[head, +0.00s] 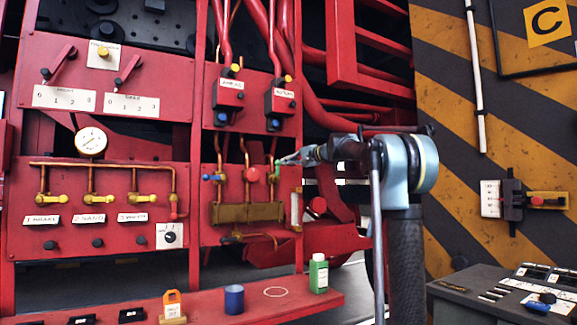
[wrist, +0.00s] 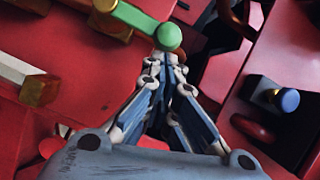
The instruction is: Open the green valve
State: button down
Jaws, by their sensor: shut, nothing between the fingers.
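The green valve (head: 277,168) sits at the right end of the pipe row on the lower middle red panel. In the wrist view its green lever (wrist: 140,20) runs slantwise from a brass fitting to a rounded end. My gripper (head: 281,161) reaches in from the right, its tip right by the valve. In the wrist view my gripper (wrist: 168,62) is shut and empty, its fingertips just below the lever's rounded end. I cannot tell whether they touch it. The fingertips partly cover the valve in the head view.
A blue-handled valve (head: 213,178) and a red knob (head: 251,174) sit left of the green valve, above a brass block (head: 245,213). A red knob (head: 318,205) stands to the right. Below, a red shelf (head: 200,309) holds a green bottle (head: 318,274) and a blue cup (head: 234,299).

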jog(key=s+d+r, duration=0.1)
jog(key=s+d, duration=0.1)
jog(key=d, duration=0.9)
jog(key=shift+s+d, duration=0.15)
jog(key=shift+s, duration=0.2)
jog(key=s+f+n+g+h, duration=0.2)
jog(key=s+f+h, duration=0.1)
jog(key=s+f, duration=1.05)
jog(key=s+f+n+g+h, duration=0.1)
jog(key=s+f+g+h, duration=0.2)
jog(key=s+f, duration=1.05)
jog(key=s+d+f+h, duration=0.2)
jog(key=s+d+f, duration=0.2)
jog(key=s+f, duration=0.3)
jog(key=s+d+f+n+g+h, duration=0.1)
jog(key=s+d+f+h, duration=0.2)
jog(key=f, duration=1.3)
jog(key=s+d+f+g+h, duration=0.1)
jog(key=s+d+f+h, duration=0.2)
jog(key=s+d+f, duration=0.4)
jog(key=s+f, duration=0.5)
jog(key=shift+s+d+f, duration=0.15)
jog(key=shift+s+f, duration=0.2)
jog(key=shift+s, duration=0.05)
